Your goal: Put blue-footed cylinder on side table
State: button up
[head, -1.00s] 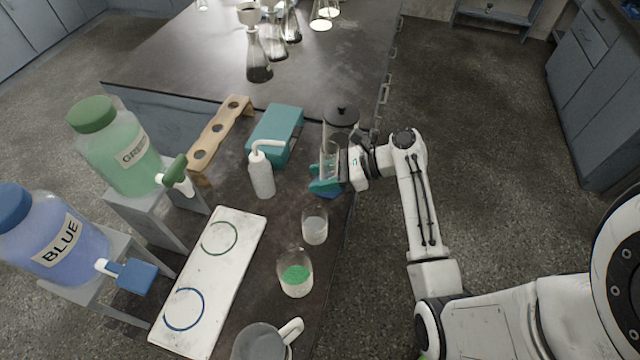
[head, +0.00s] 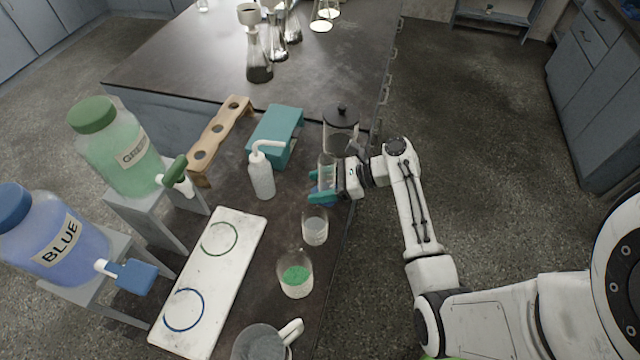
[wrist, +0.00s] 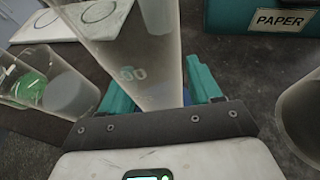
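The blue-footed cylinder (head: 327,165) is a clear glass measuring cylinder standing near the right edge of the bench. It also shows close up in the wrist view (wrist: 145,60), empty as far as I can see, with its blue foot partly hidden behind my fingers. My gripper (head: 322,184) has its teal fingers on either side of the cylinder's lower part, just above the foot. In the wrist view my gripper (wrist: 160,90) has one finger on each side of the glass, very close to it. Whether they press on it is unclear. I cannot pick out the side table for certain.
A lidded glass jar (head: 341,128) stands just behind the cylinder. A beaker (head: 314,228), a beaker of green grains (head: 295,280) and a jug (head: 262,343) line the near side. A wash bottle (head: 261,176) and teal paper box (head: 275,133) stand left.

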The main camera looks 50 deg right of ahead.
jog(key=shift+o, duration=0.6)
jog(key=shift+r, duration=0.1)
jog(key=shift+s+d+r, duration=0.1)
jog(key=shift+s+d, duration=0.05)
jog(key=v, duration=1.1)
jog(key=shift+s+d, duration=0.2)
jog(key=shift+s, duration=0.05)
